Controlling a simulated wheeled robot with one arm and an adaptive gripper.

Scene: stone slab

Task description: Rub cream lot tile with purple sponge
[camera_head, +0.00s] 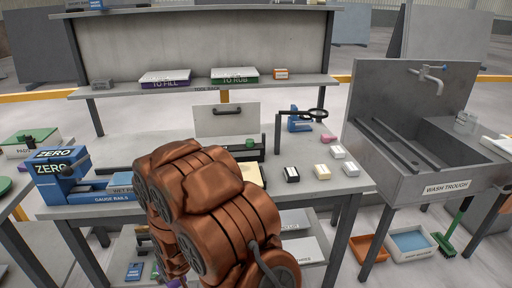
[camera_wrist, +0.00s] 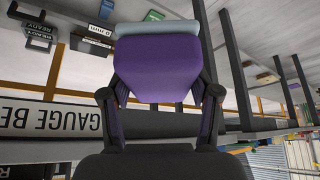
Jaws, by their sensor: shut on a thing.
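In the wrist view my gripper (camera_wrist: 160,94) is shut on the purple sponge (camera_wrist: 158,68), which has a pale grey-blue layer along its far edge. One dark finger grips each side of it. In the head view my copper-coloured arm covers the front middle of the bench, and I cannot make out the gripper or sponge clearly there. A cream, tile-like patch (camera_head: 252,176) shows on the bench just right of my arm, partly hidden by it. I cannot tell whether it is the lot tile. The sponge appears apart from any tile in the wrist view.
The bench shelf holds boxes marked TO FILL (camera_head: 165,79) and TO RUB (camera_head: 234,76). A magnifier stand (camera_head: 299,121) and several small blocks, including a black-and-white one (camera_head: 291,174), stand right of my arm. Blue ZERO blocks (camera_head: 57,168) stand left. A wash trough (camera_head: 424,158) is at right.

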